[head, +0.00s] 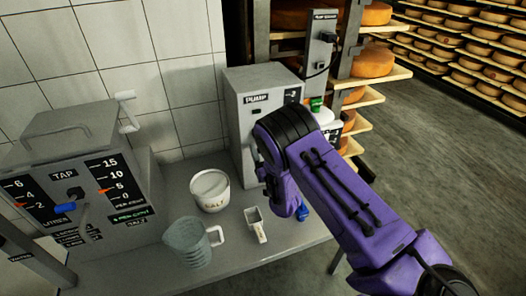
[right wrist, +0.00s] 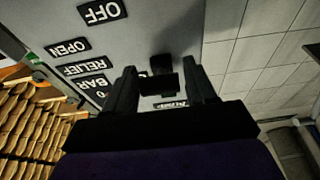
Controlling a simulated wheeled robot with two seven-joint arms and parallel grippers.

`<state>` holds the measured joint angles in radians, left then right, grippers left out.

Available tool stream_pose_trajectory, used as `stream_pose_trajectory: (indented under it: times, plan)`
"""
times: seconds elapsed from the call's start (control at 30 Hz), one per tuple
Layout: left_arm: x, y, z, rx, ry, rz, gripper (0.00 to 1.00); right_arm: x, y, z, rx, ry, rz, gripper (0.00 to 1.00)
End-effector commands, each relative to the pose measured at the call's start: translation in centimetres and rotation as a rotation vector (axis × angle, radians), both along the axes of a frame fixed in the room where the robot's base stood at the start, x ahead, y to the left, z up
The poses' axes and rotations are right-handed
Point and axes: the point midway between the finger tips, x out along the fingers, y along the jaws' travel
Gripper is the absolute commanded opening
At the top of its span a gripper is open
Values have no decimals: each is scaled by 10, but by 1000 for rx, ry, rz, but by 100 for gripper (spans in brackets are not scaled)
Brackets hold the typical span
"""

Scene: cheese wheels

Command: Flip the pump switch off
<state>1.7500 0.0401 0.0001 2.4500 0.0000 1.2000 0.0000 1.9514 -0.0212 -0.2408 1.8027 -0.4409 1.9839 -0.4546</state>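The grey pump box (head: 241,95) stands on the metal table against the tiled wall, with a PUMP label near its top. My right arm crosses in front and hides much of its face and the switch in the head view. In the right wrist view, the black pump switch (right wrist: 160,82) stands out from the panel, with an OFF label (right wrist: 103,12) farther up that picture. My right gripper (right wrist: 163,72) is open, with a finger on either side of the switch. Contact with the switch cannot be told. My left gripper is not in view.
On the table stand a white salt tub (head: 210,190), a grey jug (head: 187,243) and a small scoop (head: 255,225). A grey tap machine (head: 75,180) is at the left. Cheese shelves (head: 470,50) and open floor lie to the right.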

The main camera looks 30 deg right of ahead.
Motion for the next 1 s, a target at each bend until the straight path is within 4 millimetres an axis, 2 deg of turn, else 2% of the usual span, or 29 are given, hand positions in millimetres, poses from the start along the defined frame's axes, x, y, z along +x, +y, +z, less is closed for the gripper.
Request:
stream_pose_trajectory:
  times: [0.37, 0.47, 0.73, 0.83, 1.0]
  plan:
    - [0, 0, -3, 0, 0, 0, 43, -5, 1, -3, 0, 2, 0, 66]
    - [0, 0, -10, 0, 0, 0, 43, -21, 6, -10, 0, 5, 2, 66]
    - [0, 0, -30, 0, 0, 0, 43, -80, 20, -26, -2, 5, 2, 66]
    - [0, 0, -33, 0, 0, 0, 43, -93, 23, -28, 0, 3, 1, 66]
    - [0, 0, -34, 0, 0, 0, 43, -100, 24, -27, 0, 1, -1, 66]
